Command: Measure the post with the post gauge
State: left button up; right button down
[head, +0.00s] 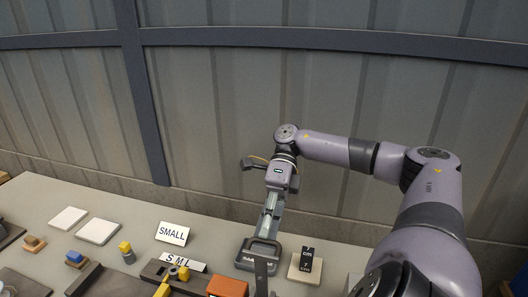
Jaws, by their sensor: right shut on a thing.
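My right gripper (266,236) points down over the table from the arm at the right. It is shut on a dark grey piece with a loop-like handle (244,258), low over or on the table; I cannot tell if it touches the surface. This may be the post gauge. A dark upright strip (261,281) stands just in front of it; I cannot tell whether it is the post. My left gripper is not in view.
Signs reading "SMALL" (173,232) and "S M L" (183,262) stand left of the gripper. Near them are a dark holder (154,270), an orange-brown block (228,286) and small yellow-topped pieces (125,247). Two white pads (98,231) lie at left. A wall rises behind.

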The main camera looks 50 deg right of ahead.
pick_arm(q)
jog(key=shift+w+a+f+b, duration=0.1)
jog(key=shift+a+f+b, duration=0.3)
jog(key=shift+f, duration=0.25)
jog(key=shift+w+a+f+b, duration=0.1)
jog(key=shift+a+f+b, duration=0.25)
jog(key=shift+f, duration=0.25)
pick_arm(e)
jog(key=d+f, duration=0.2)
jog(key=f, duration=0.1)
jog(key=shift+w+d+f, duration=0.1)
jog(key=shift+w+f, duration=0.1)
jog(key=shift+f, duration=0.1)
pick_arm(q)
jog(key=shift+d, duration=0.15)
pick_arm(e)
jog(key=c, duration=1.6)
grip_release()
jog(key=shift+w, duration=0.25)
jog(key=shift+c, duration=0.2)
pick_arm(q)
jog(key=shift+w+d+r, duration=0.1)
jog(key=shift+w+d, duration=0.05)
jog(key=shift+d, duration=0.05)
pick_arm(e)
jog(key=shift+r, duration=0.1)
jog(key=shift+c, duration=0.2)
